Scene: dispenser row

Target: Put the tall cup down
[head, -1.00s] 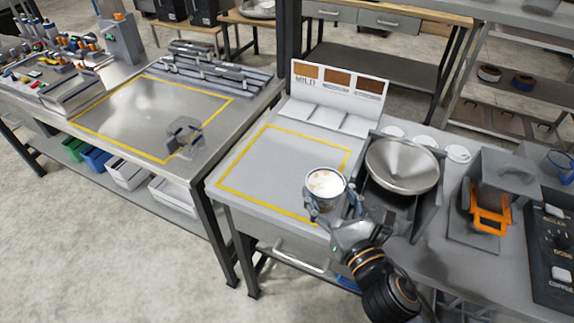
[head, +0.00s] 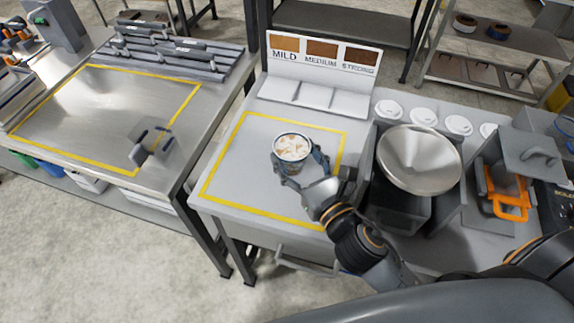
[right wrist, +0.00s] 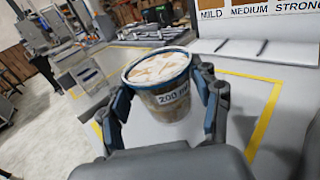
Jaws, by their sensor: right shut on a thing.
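The cup (head: 292,147) has a blue rim and a whitish-brown filling. In the right wrist view the cup (right wrist: 165,92) is upright, with a "200 ml" label on its clear side. My right gripper (head: 290,170) is shut on the cup, with one finger on each side in the right wrist view (right wrist: 165,105). The cup is over the yellow-outlined area of the grey table (head: 232,165). I cannot tell whether its base touches the table. My left gripper is not in view.
Behind is a sign board (head: 318,58) reading MILD, MEDIUM, STRONG, with pale pads before it. A metal funnel bowl (head: 419,158), white lids (head: 424,116) and an orange-handled device (head: 510,205) stand to the right. The marked area is otherwise clear.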

